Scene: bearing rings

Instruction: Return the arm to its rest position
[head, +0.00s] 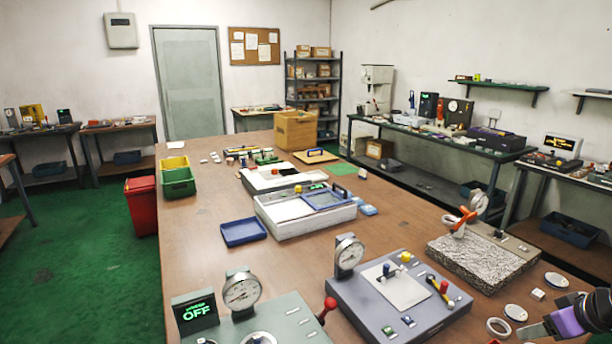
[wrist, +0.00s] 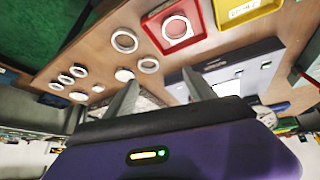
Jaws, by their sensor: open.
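My gripper (wrist: 158,76) is open, with two grey fingers spread apart and nothing seen between them. In the head view its purple body (head: 572,318) is at the lower right, at the table's right edge, partly cut off by the frame. A pale bearing ring (head: 498,327) lies on the brown table just left of it, near two pale discs (head: 515,312). In the wrist view several rings (wrist: 125,41) lie loose on the table, and one more ring (wrist: 177,29) is in a red tray (wrist: 166,44).
A grey fixture (head: 388,320) with a dial gauge and levers stands left of my gripper. A rough stone plate (head: 475,262) with another gauge is behind. A green OFF display (head: 197,311) is at the front left. A yellow tray (wrist: 262,8) shows beside the red one.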

